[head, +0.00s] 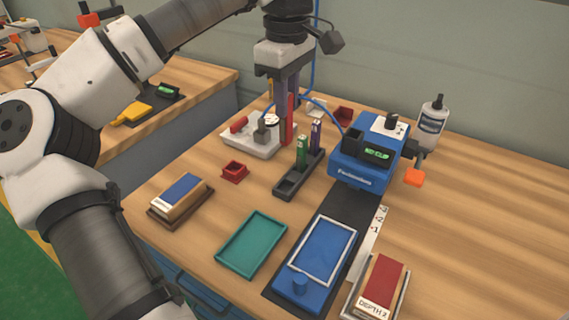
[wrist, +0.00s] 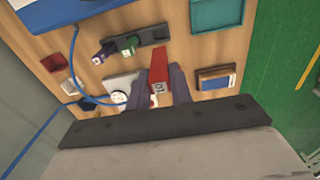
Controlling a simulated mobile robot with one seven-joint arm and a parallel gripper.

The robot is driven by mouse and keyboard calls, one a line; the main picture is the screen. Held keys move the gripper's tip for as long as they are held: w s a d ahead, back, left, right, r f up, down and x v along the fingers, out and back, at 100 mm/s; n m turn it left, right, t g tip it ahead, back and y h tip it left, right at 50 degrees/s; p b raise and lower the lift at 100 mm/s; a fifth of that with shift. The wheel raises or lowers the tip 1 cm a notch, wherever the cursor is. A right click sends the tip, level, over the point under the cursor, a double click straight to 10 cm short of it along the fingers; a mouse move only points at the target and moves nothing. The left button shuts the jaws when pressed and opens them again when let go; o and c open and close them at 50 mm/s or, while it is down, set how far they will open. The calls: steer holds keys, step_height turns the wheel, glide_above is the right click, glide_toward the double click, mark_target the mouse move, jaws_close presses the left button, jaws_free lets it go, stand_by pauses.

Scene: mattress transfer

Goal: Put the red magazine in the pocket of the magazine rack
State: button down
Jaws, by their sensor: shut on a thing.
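The red magazine (head: 290,122) is upright in my gripper (head: 285,100), over the white fixture at the back of the bench. In the wrist view the red magazine (wrist: 160,68) shows between the two dark fingers of my gripper (wrist: 161,84). The dark magazine rack (head: 287,187) lies on the bench in front and to the right of the magazine. A green magazine (head: 302,152) and a purple magazine (head: 316,133) stand in its rear pockets; its front part looks empty. The rack (wrist: 153,36) also shows in the wrist view, apart from the red magazine.
A white fixture (head: 260,145) with a dial stands beneath the gripper. A blue machine (head: 362,165) stands right of the rack, with a blue cable nearby. A small red tray (head: 234,171), a teal tray (head: 251,243) and a blue-topped block (head: 181,190) lie in front.

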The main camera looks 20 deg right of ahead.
step_height(320, 180, down, 13)
steer(key=shift+f, duration=0.2)
stand_by(0.3)
steer(key=shift+f, duration=0.15)
steer(key=c, duration=1.3)
jaws_free()
steer(key=shift+o, duration=0.2)
step_height(320, 180, up, 12)
steer(key=shift+r, duration=0.2)
